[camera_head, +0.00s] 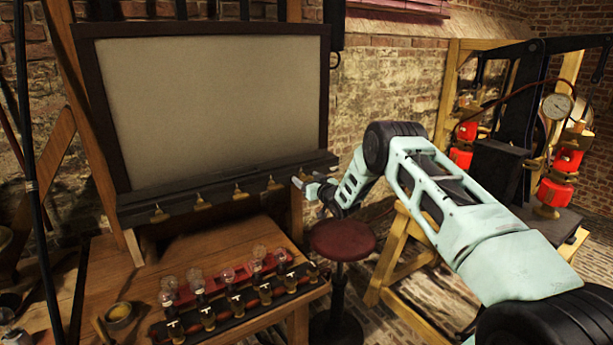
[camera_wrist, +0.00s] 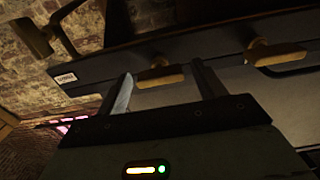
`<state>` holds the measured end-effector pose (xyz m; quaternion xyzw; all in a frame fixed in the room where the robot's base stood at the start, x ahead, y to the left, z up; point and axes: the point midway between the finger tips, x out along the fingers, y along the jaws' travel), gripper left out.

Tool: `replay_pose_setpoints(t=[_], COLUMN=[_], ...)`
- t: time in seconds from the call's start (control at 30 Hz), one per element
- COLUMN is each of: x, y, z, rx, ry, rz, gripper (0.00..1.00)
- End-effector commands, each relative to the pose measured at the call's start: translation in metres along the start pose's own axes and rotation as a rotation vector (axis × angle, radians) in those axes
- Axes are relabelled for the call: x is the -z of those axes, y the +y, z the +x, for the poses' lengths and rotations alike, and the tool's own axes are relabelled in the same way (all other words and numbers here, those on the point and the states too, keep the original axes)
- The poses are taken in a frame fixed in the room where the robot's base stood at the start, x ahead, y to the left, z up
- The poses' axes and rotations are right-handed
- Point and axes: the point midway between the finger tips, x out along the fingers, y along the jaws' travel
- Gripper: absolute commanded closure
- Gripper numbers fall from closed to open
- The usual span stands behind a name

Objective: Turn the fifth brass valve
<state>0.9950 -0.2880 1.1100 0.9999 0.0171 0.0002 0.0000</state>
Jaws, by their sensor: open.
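A row of brass valves runs along the dark ledge (camera_head: 225,188) under the pale panel. The leftmost valve (camera_head: 159,215) is at the ledge's left end, and the fifth brass valve (camera_head: 303,174) is at its right end. My gripper (camera_head: 304,183) is close to this fifth valve in the head view. In the wrist view my gripper (camera_wrist: 163,72) is open, with a brass valve handle (camera_wrist: 160,77) showing between its two fingers. I cannot tell whether the fingers touch it. A neighbouring valve (camera_wrist: 275,54) lies to the right, outside the fingers.
A wooden bench below holds a rack (camera_head: 236,303) of small dark fittings and glass bulbs, with a small bowl (camera_head: 119,316) at left. A round red stool (camera_head: 342,240) stands below my arm. A wooden frame with red devices (camera_head: 557,190) stands at right.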

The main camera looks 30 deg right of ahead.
Motion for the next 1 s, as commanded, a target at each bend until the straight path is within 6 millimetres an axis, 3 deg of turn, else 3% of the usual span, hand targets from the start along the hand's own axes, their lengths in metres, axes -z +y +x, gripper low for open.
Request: replay_pose_setpoints(t=[0.47, 0.63, 1.0], x=[-0.0003, -0.0002, -0.0028], y=[-0.0004, -0.0003, -0.0011], z=[0.0101, 0.01, 0.0103], rx=[0.0, 0.0, 0.001], ry=[-0.001, -0.001, 0.001], rz=[0.001, 0.001, -0.04], gripper=[0.31, 0.75, 0.76])
